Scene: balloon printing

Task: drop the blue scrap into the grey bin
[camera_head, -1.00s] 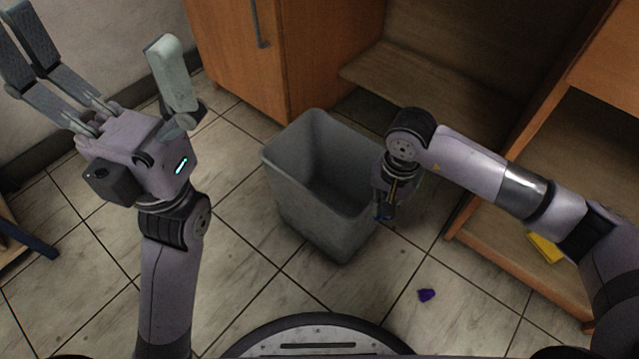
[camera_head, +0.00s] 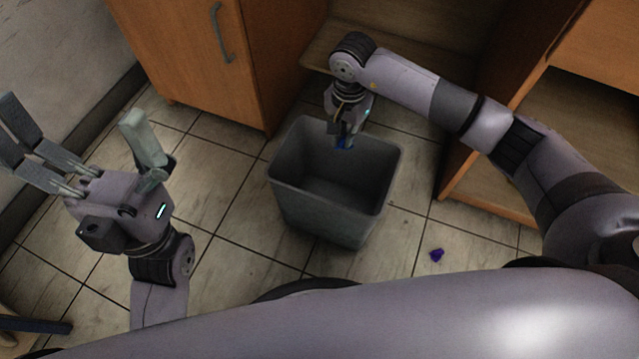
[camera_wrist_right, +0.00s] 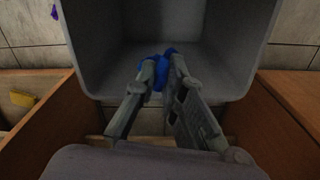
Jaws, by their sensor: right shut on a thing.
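The blue scrap (camera_wrist_right: 157,62) is between the fingertips of my right gripper (camera_wrist_right: 163,72) in the right wrist view. In the head view a bit of the blue scrap (camera_head: 346,144) shows under my right gripper (camera_head: 345,140), at the far rim of the grey bin. The grey bin (camera_head: 325,219) stands upright on the tiles, its open top facing up, and looks empty inside. In the wrist view the grey bin (camera_wrist_right: 95,60) spreads out behind the scrap. My left gripper (camera_head: 85,150) is open and empty, well left of the bin.
A purple scrap (camera_head: 436,255) lies on the floor right of the bin. A wooden cabinet (camera_head: 190,50) stands behind the bin on the left, and wooden shelving (camera_head: 470,190) on the right. A yellow item (camera_wrist_right: 22,99) shows at the wrist view's left.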

